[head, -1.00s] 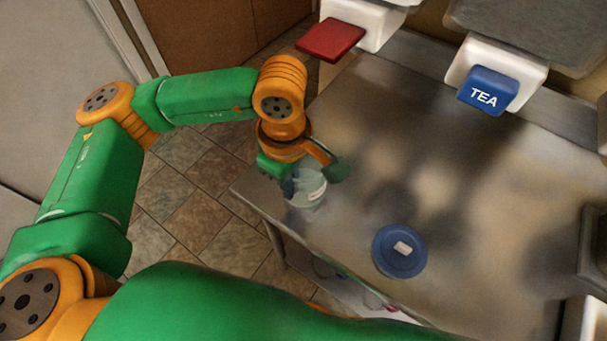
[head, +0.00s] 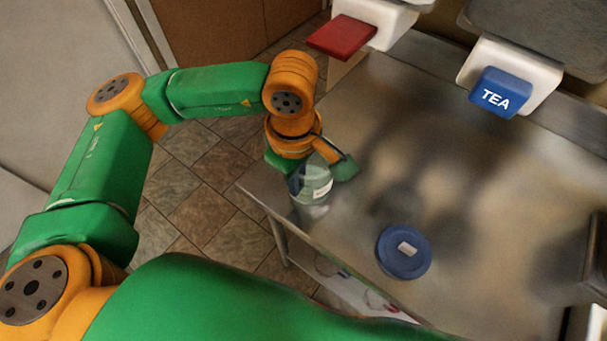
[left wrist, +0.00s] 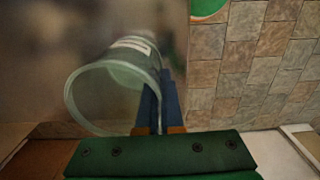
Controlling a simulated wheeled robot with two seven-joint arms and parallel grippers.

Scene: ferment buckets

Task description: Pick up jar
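The clear glass jar (head: 316,190) with a white label is at the near left edge of the steel table, open mouth up. My left gripper (head: 316,170) is at its rim. In the left wrist view the jar (left wrist: 105,95) lies left of the blue fingers (left wrist: 160,105), which are close together with its right wall between them. The gripper looks shut on that wall. I cannot tell whether the jar's base touches the table. A round blue lid (head: 404,262) with a white label lies flat on the table, right of the jar. My right gripper is not in view.
The steel table (head: 460,190) is mostly clear around the lid. White dispensers with a red lever (head: 342,37) and a blue TEA lever (head: 497,92) stand at the back. Tiled floor (head: 200,190) lies left of the table edge. A lower shelf holds items below.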

